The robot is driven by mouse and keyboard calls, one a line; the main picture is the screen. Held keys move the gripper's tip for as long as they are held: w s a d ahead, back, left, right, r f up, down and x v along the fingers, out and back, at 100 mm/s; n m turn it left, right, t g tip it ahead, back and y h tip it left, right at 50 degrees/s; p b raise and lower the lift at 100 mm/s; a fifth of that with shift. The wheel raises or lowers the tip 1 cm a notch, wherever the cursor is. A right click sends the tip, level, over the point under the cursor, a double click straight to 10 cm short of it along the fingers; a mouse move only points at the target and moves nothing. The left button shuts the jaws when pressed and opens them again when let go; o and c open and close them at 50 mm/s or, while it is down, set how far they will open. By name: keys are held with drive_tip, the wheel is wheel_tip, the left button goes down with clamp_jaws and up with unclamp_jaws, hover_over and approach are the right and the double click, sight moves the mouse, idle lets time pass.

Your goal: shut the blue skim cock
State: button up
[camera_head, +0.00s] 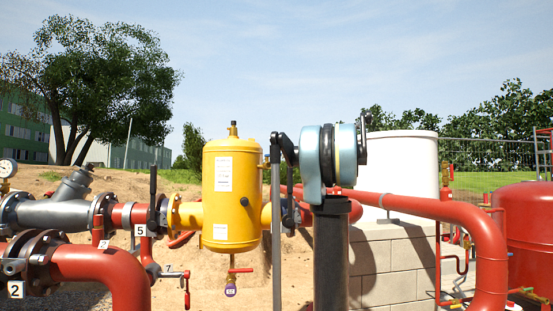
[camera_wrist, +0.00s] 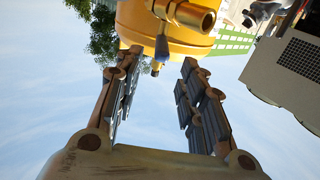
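The yellow vessel (camera_head: 231,190) stands upright in the pipe line, left of centre in the head view. A small dark blue knob (camera_head: 244,202) sits on its side facing me; I take it for the skim cock. In the wrist view, which looks upside down, the yellow vessel (camera_wrist: 180,38) is at the top. A blue handle (camera_wrist: 162,48) sticks out from it beside brass fittings. My gripper (camera_wrist: 160,62) is open and empty, its fingers left and right of the blue handle in the picture. Contact cannot be told. My gripper is not discernible in the head view.
A red-handled drain valve (camera_head: 240,270) with a purple tag hangs under the vessel. A black lever (camera_head: 153,185) stands on the pipe to its left. Red pipes (camera_head: 440,212) and a pale block wall (camera_head: 390,270) lie to the right. Open sky surrounds the fingers in the wrist view.

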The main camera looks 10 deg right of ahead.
sight(277, 154)
drive_tip(key=x, duration=0.9)
drive_tip(key=shift+a, duration=0.1)
clamp_jaws()
